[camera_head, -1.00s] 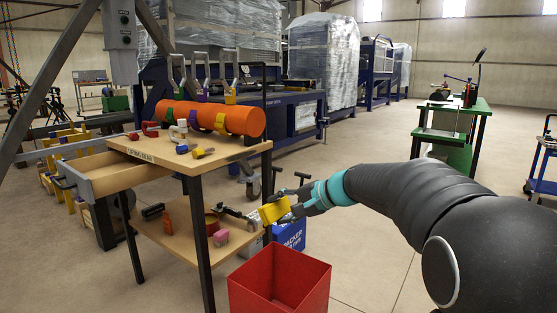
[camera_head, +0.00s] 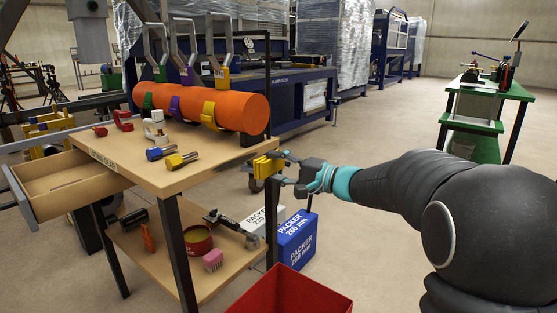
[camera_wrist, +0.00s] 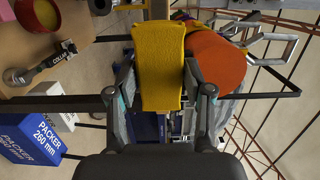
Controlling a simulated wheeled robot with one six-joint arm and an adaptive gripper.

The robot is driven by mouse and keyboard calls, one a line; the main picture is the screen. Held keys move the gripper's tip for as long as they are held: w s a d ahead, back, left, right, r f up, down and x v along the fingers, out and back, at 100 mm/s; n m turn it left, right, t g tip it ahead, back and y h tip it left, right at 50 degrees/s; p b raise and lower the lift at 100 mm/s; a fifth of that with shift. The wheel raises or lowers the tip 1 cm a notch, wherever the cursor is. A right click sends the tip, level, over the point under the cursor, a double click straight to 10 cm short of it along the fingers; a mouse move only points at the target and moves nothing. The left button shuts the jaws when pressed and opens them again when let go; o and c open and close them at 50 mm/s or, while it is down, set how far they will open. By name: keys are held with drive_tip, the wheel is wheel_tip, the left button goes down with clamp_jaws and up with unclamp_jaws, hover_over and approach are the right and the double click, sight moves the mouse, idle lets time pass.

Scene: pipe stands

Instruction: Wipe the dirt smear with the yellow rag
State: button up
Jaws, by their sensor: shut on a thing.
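The yellow rag (camera_wrist: 160,68) is a folded block between the fingers of my gripper (camera_wrist: 161,95) in the wrist view. In the head view my gripper (camera_head: 281,167) is shut on the yellow rag (camera_head: 264,167), just off the right edge of the wooden table (camera_head: 213,165), near the end of the orange pipe (camera_head: 243,114). The orange pipe also shows behind the rag in the wrist view (camera_wrist: 217,62).
Several clamps with handles sit on the pipe, and small tools lie on the tabletop. An open drawer (camera_head: 65,183) juts out at left.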

sight(225, 167)
drive_tip(key=shift+w+a+r+p, duration=0.1)
drive_tip(key=shift+w+a+p, duration=0.25)
drive_tip(key=shift+w+a, duration=0.05)
drive_tip(key=shift+s+a+b, duration=0.55)
drive_tip(key=shift+a+b, duration=0.1)
drive_tip(key=shift+a, duration=0.65)
drive_tip(key=shift+s+a+b, duration=0.5)
drive_tip(key=shift+a+b, duration=0.1)
drive_tip(key=shift+a, duration=0.65)
drive_tip(key=shift+s+a+b, duration=0.55)
drive_tip(key=shift+a+b, duration=0.1)
drive_tip(key=shift+a, duration=0.65)
drive_tip(key=o, duration=0.4)
clamp_jaws()
drive_tip(key=shift+w+a+b, duration=0.4)
drive_tip(key=shift+a, duration=0.2)
